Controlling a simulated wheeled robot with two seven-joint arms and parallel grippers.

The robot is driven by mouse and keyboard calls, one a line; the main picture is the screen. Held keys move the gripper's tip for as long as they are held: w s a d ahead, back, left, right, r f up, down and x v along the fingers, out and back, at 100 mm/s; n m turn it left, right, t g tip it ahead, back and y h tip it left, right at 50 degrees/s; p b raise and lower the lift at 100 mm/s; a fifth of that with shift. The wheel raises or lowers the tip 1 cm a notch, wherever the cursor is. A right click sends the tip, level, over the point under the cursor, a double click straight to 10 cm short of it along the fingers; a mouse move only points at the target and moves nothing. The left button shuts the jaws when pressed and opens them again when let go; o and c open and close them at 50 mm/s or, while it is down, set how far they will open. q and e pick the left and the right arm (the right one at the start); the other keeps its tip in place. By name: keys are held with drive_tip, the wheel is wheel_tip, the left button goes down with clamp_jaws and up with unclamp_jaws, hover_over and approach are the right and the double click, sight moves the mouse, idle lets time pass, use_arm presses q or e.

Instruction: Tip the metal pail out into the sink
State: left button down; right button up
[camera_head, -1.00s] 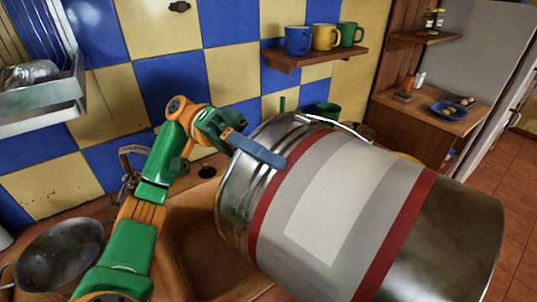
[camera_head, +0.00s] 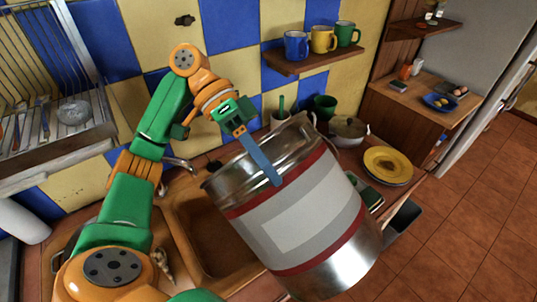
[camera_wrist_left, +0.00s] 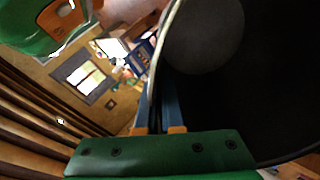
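The metal pail (camera_head: 300,225), silver with a grey, white and red band, is tilted, its mouth toward the upper left and its base toward the lower right. My left gripper (camera_head: 262,165) is shut on its rim, one blue finger lying along the outside. In the left wrist view the fingers (camera_wrist_left: 158,108) pinch the pail's wall, with the dark inside of the pail (camera_wrist_left: 260,80) to the right. Its contents cannot be made out. The brown sink (camera_head: 205,235) lies left of the pail, which overlaps its right part in the picture. My right gripper is not in view.
A faucet (camera_head: 178,163) stands behind the sink. A dish rack (camera_head: 60,150) is at the left. A lidded pot (camera_head: 348,130) and yellow plates (camera_head: 388,165) are right of the pail. A shelf (camera_head: 310,58) holds mugs. Open floor lies at the right.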

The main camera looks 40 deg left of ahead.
sight(267, 142)
use_arm(q)
drive_tip(key=shift+r+y, duration=0.6)
drive_tip(key=shift+r, duration=0.1)
drive_tip(key=shift+y, duration=0.5)
drive_tip(key=r+y, duration=0.1)
drive_tip(key=y, duration=0.1)
drive_tip(key=shift+r+t+y, duration=0.15)
drive_tip(key=shift+t+y, duration=0.15)
wheel_tip(267, 142, up, 3)
drive_tip(key=y, duration=0.5)
drive_tip(key=shift+t, duration=0.4)
drive_tip(key=shift+r+y, duration=0.1)
drive_tip(key=shift+y, duration=0.5)
drive_tip(key=shift+a, duration=0.15)
